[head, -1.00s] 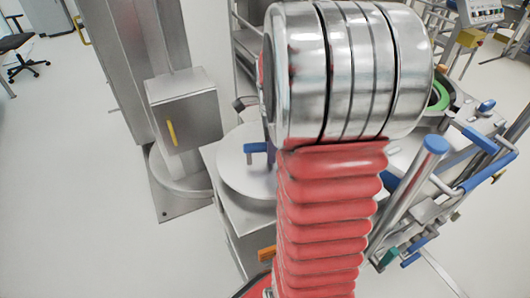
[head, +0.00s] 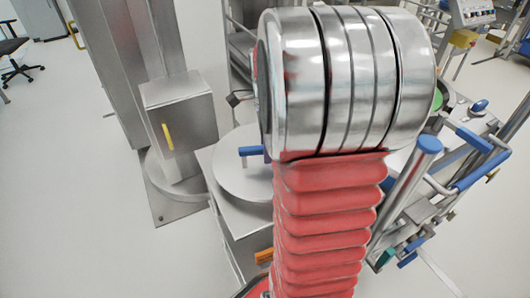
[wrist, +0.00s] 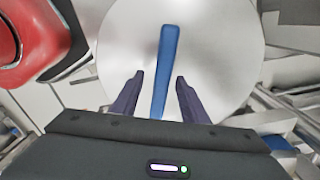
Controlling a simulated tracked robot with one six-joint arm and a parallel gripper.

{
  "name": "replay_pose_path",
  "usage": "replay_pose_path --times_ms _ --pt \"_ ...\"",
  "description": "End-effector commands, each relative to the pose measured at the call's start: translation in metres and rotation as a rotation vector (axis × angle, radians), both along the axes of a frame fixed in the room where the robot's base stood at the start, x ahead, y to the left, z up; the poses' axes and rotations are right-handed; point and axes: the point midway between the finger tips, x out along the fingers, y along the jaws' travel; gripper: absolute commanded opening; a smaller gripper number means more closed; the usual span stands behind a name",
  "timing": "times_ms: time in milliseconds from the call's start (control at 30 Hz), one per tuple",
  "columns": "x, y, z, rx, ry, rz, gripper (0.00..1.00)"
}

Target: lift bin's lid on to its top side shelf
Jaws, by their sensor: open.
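The round, pale metal lid (wrist: 215,70) has a straight blue handle (wrist: 168,60) across it in the wrist view. In the head view the lid (head: 240,184) lies flat on a metal box-like stand, with its handle (head: 251,151) showing just left of my arm. My gripper (wrist: 159,80) is open. Its two dark purple fingers lie on either side of the handle, with gaps visible on both sides. Whether the fingertips are level with the handle or above it I cannot tell. My arm hides the lid's right part and most of my gripper in the head view.
A grey metal box with a yellow handle (head: 168,137) stands on a column to the left. To the right is equipment with blue-ended bars (head: 429,146) and a green ring (head: 437,100), partly hidden by my arm. Open floor (head: 60,190) lies at the left.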

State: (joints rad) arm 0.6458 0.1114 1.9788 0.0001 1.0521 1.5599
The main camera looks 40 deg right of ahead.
Motion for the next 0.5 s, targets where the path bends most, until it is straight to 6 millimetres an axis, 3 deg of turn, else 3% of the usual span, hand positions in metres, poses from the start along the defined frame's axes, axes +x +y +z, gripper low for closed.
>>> replay_pose_path --times_ms 500 --pt "0.004 0.0 0.09 -0.003 -0.004 0.0 0.41"
